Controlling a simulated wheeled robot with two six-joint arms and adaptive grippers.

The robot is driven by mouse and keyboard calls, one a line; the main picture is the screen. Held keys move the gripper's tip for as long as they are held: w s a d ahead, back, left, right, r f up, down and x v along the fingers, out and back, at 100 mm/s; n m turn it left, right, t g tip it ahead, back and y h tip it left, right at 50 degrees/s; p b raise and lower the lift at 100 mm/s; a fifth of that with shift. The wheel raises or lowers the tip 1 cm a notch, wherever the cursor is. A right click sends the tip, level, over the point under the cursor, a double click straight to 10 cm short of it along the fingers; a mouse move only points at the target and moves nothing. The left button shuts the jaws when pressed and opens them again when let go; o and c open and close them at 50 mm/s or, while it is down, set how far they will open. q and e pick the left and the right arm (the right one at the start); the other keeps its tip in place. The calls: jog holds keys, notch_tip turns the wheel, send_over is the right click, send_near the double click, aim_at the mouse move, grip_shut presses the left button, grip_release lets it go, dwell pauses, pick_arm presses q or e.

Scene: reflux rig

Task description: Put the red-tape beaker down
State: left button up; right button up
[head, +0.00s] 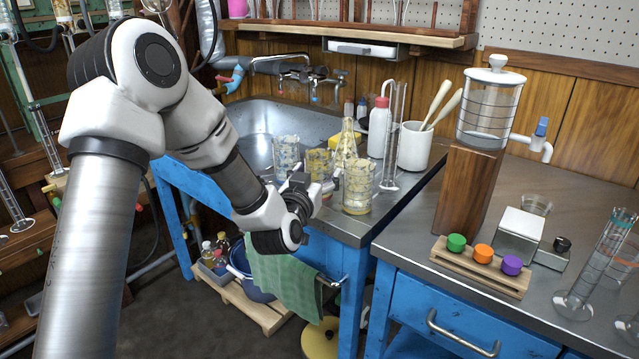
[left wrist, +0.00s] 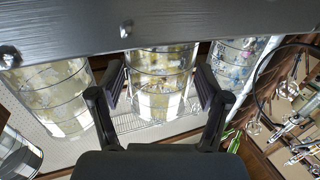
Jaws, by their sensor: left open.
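Three stained glass beakers stand along the sink's front edge. The left one (head: 286,155) has bluish stains, the middle one (head: 319,163) and the right one (head: 358,188) yellowish stains. No red tape is clear on any of them. My left gripper (head: 325,186) is at the front of the middle beaker. In the left wrist view my left gripper (left wrist: 160,92) is open, its fingers on either side of the middle beaker (left wrist: 160,65); contact cannot be told. The right beaker (left wrist: 50,97) and bluish beaker (left wrist: 235,60) flank it there. My right gripper is not in view.
A conical flask (head: 347,143), a white bottle (head: 379,130), a glass cylinder (head: 394,140) and a white pot (head: 414,147) crowd behind the beakers. The sink (head: 255,118) lies behind left. A green towel (head: 285,280) hangs below.

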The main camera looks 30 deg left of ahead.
pick_arm(q)
jog(key=shift+w+a, duration=0.1)
jog(key=shift+w, duration=0.3)
jog(key=c, duration=1.1)
jog(key=shift+r, duration=0.15)
jog(key=shift+c, duration=0.2)
